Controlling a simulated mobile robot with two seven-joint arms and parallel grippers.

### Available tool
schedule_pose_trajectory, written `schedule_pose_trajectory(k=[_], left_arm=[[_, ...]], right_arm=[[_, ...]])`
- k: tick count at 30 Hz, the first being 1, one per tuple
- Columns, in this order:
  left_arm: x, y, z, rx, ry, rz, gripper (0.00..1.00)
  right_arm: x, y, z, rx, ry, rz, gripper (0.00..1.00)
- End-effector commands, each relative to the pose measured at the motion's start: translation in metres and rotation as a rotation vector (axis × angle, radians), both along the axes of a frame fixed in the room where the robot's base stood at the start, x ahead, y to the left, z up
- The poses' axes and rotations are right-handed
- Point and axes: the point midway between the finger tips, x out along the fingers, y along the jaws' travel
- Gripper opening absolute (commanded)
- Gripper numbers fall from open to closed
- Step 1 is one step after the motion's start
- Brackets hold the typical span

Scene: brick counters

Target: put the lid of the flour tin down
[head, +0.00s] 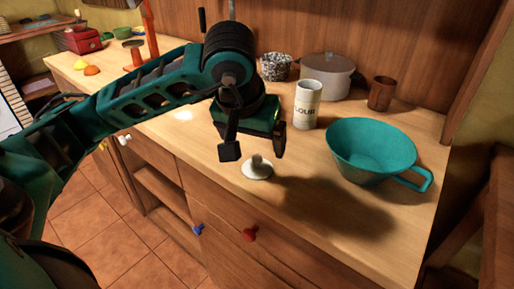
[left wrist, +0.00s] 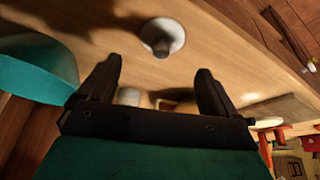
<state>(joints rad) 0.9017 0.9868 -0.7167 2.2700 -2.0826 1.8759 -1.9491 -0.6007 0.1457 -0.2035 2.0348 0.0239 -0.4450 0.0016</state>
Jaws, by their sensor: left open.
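The flour tin (head: 306,104), a cream cylinder with "FLOUR" lettering, stands upright on the wooden counter. Its round white lid (head: 257,170) lies on the counter near the front edge, knob up. The lid also shows in the left wrist view (left wrist: 162,37), beyond the fingertips. My left gripper (head: 252,152) is open and empty, its fingers just above and behind the lid, apart from it. In the left wrist view, the two fingers of my left gripper (left wrist: 157,85) are spread with nothing between them. My right gripper is not in view.
A large teal bowl with a handle (head: 372,150) stands right of the lid. Behind are a lidded pot (head: 326,76), a brown cup (head: 381,93) and a speckled bowl (head: 276,66). Drawers with red (head: 249,235) and blue knobs lie below the front edge. The counter left of the lid is clear.

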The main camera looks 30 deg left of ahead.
Motion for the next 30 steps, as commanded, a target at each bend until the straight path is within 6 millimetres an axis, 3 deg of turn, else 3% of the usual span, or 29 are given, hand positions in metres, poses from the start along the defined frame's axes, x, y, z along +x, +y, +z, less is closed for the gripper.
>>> schedule_pose_trajectory(k=[3,9,30], left_arm=[[-0.009,-0.003,0.027,0.000,-0.005,-0.002,0.92],[-0.020,-0.005,0.052,-0.001,-0.003,0.001,0.92],[-0.024,-0.006,0.058,0.000,0.001,0.000,0.92]], right_arm=[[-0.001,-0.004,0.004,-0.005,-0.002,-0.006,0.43],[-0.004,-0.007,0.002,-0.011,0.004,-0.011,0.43],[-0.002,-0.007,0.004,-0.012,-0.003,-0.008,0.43]])
